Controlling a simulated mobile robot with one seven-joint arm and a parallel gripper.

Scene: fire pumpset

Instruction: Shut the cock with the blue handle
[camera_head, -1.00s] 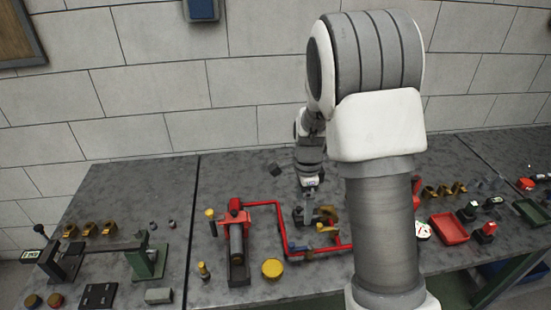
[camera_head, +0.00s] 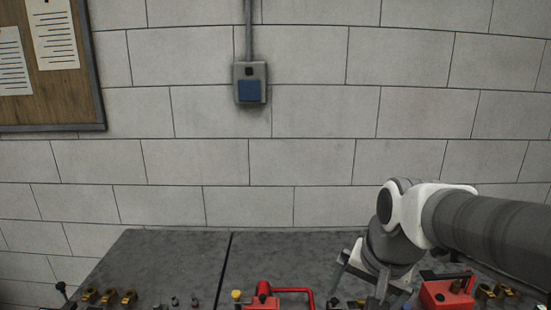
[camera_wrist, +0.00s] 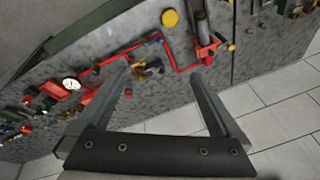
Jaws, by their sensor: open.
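The blue handle (camera_wrist: 156,38) shows small in the wrist view, on the red pipe (camera_wrist: 178,52) near brass fittings (camera_wrist: 148,68). Its exact angle to the pipe is too small to tell. My gripper (camera_wrist: 162,75) is open and empty, its two fingers spread in the wrist view, with the bench and pipework beyond them. In the head view my gripper (camera_head: 362,278) hangs over the bench at lower right. I cannot make out the blue handle in the head view.
The bench (camera_head: 170,255) is cut off at the bottom of the head view. A red pump (camera_head: 264,298), a red box (camera_head: 445,292) and brass pieces (camera_head: 110,297) stand on it. A wall switch box (camera_head: 250,85) and noticeboard (camera_head: 75,70) are behind.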

